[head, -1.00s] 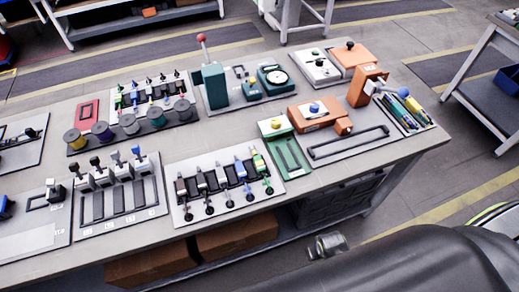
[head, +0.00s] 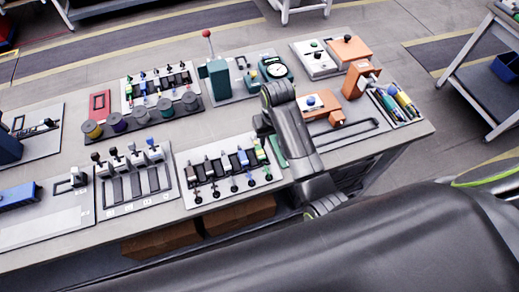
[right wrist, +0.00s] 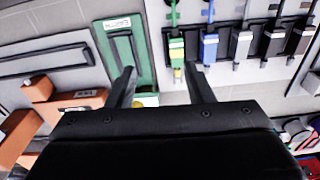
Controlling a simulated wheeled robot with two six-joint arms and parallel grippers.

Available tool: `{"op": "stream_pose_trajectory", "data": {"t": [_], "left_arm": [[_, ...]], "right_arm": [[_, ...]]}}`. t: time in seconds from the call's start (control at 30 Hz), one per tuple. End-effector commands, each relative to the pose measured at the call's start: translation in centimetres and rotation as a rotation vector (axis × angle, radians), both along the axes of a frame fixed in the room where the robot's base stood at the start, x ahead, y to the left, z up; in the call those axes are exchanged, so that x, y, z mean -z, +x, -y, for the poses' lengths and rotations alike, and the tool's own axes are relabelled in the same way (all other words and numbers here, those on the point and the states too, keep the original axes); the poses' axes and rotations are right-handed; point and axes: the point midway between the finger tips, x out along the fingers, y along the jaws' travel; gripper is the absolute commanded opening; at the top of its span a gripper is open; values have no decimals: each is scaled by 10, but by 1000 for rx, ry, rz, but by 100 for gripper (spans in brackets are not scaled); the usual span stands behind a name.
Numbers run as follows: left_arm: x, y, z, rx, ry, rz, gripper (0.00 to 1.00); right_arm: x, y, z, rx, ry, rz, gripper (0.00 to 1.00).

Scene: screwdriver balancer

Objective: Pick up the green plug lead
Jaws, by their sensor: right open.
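The green plug lead (right wrist: 177,50), with a yellow end, stands in the end place of a white rack (head: 227,178). It also shows in the head view (head: 260,148), partly close behind my right arm. My right gripper (right wrist: 164,80) is open and empty above the bench. In the right wrist view the lead lies between the lines of its two fingers, beyond their tips and nearer the right finger. No contact shows. My left gripper is not in view.
A blue lead (right wrist: 210,48) and a white one (right wrist: 242,45) stand beside the green lead, with darker ones further along. A green tray (right wrist: 141,50) lies on its other side. Orange blocks (head: 325,107) stand right of my arm.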

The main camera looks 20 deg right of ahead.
Motion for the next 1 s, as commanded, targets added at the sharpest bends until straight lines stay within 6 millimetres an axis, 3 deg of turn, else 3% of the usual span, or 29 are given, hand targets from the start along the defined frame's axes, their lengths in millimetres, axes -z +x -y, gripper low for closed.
{"op": "stream_pose_trajectory", "data": {"t": [0.03, 0.13, 0.23, 0.33, 0.67, 1.0], "left_arm": [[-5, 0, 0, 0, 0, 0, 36], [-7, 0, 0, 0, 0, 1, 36], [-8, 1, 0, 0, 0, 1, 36], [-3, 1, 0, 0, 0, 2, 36], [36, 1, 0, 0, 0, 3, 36], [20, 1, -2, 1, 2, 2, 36]], "right_arm": [[-19, 12, -11, -13, 3, -8, 47], [-40, 24, -24, -28, 2, -31, 47], [-51, 30, -32, -36, 0, -45, 47], [-49, 32, -34, -39, -2, -51, 47], [-1, 31, -34, -39, -2, -53, 47], [55, 32, -33, -39, -2, -54, 47]]}}
